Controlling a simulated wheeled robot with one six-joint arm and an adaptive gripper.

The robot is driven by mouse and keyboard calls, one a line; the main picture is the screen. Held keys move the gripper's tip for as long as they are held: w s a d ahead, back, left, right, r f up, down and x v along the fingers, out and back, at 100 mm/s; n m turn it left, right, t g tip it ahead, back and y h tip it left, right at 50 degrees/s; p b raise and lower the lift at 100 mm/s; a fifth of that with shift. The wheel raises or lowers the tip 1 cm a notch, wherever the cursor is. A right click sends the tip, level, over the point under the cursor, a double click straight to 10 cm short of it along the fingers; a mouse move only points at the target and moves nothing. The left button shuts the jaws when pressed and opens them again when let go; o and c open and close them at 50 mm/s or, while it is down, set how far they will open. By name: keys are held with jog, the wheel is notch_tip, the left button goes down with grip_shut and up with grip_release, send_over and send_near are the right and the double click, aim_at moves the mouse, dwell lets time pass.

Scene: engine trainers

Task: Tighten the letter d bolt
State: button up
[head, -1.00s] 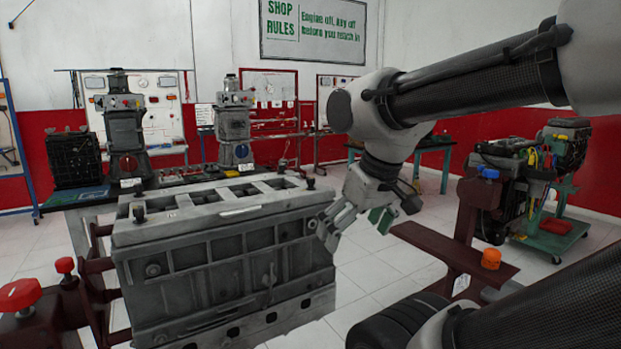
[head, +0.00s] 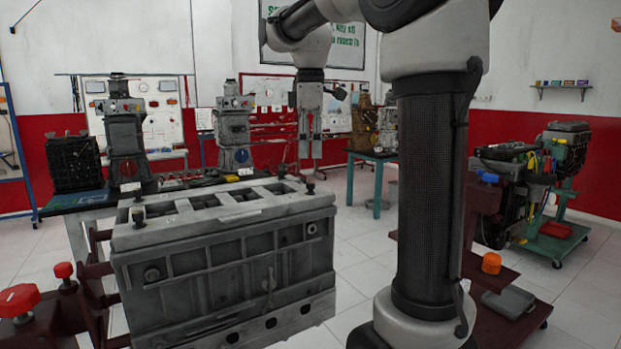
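The grey engine block (head: 225,260) stands at the front left on a dark red stand. Dark bolts stick up from its top. One is at the near left corner (head: 138,215), one at the far edge (head: 281,172) and one at the right end (head: 310,188). No letter d can be read beside any bolt, so I cannot tell which bolt is meant. My gripper (head: 310,158) points straight down with a gap between its fingers. It looks open and empty. In the picture it is just above the right-end bolt, apart from it; the depth is unclear.
A workbench (head: 75,198) with two upright grey machines stands behind the block. Red knobs (head: 20,299) rise at the front left. A teal table (head: 372,157) stands behind. Another engine trainer (head: 505,195) is at right. Free floor lies between.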

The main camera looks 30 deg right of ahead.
aim_at(311, 183)
notch_tip(311, 183, down, 8)
jog(key=shift+r, duration=0.15)
dwell(0.3)
grip_shut()
